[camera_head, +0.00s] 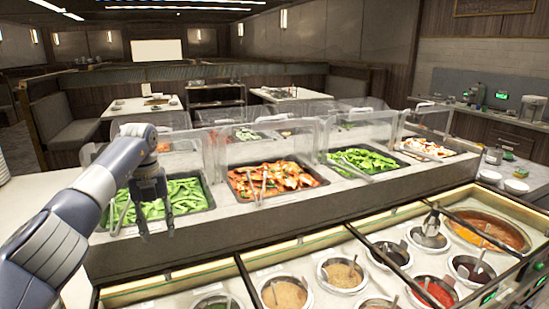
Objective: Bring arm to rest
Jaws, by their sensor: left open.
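My left arm comes in from the left edge. Its gripper (151,212) is open and points down, in front of the left food pan with green vegetables (186,197). No object shows between its fingers. It hides part of that pan. Whether the fingertips touch anything cannot be told. My right gripper is not in view.
A clear sneeze guard (267,141) stands over the counter's food pans, close to my left arm. Sauce wells with spoons, such as the tan one (342,275), fill the lower front. Tongs (262,187) stick up from the orange pan. Booths and tables stand behind.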

